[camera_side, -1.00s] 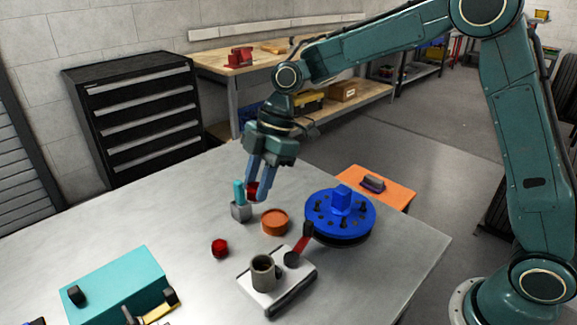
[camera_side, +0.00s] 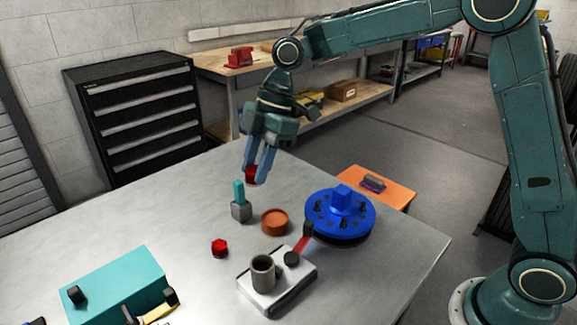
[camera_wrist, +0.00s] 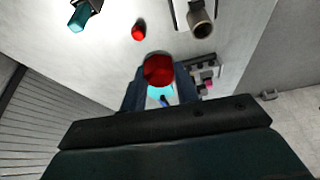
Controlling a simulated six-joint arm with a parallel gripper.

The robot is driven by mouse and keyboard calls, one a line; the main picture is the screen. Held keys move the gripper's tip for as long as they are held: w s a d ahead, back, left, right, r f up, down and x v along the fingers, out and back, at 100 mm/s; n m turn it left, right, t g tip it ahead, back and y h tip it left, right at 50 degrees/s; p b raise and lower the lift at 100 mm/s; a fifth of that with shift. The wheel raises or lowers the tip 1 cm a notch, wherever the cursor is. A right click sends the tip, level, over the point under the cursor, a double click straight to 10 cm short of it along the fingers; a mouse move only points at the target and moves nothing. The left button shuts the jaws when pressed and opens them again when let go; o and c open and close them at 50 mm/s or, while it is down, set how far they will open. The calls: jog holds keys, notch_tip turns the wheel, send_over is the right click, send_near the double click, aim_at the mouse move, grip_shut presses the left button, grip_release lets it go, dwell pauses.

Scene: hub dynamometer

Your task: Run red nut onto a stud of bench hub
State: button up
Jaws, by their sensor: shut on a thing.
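My gripper (camera_side: 256,176) is shut on a red nut (camera_side: 251,174) and holds it in the air above the table, up and to the right of a teal peg on a grey block. The held nut also shows between the fingers in the wrist view (camera_wrist: 158,70). A second red nut (camera_side: 219,247) lies on the table, and it shows in the wrist view (camera_wrist: 139,30) too. The blue bench hub (camera_side: 325,222) sits to the right on a dark base, with several dark studs and a blue square block at its middle. The held nut is well apart from the hub.
A white plate with a grey cup (camera_side: 263,272) is in front. A teal box (camera_side: 115,285) is front left. The back left of the table is clear.

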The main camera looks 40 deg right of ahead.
jog(key=s+d+f+m+t, duration=0.1)
jog(key=d+f+m, duration=0.1)
jog(key=d, duration=0.6)
jog(key=s+d+f+m, duration=0.1)
jog(key=d+f+m, duration=0.2)
jog(key=d, duration=0.5)
jog(key=shift+s+f+t+h, duration=0.3)
jog(key=shift+s+f+t, duration=0.1)
jog(key=shift+f, duration=0.1)
jog(key=shift+d+f, duration=0.1)
jog(key=shift+f, duration=0.1)
jog(key=shift+f, duration=2.65)
jog(key=shift+f, duration=1.25)
jog(key=o, duration=1.2)
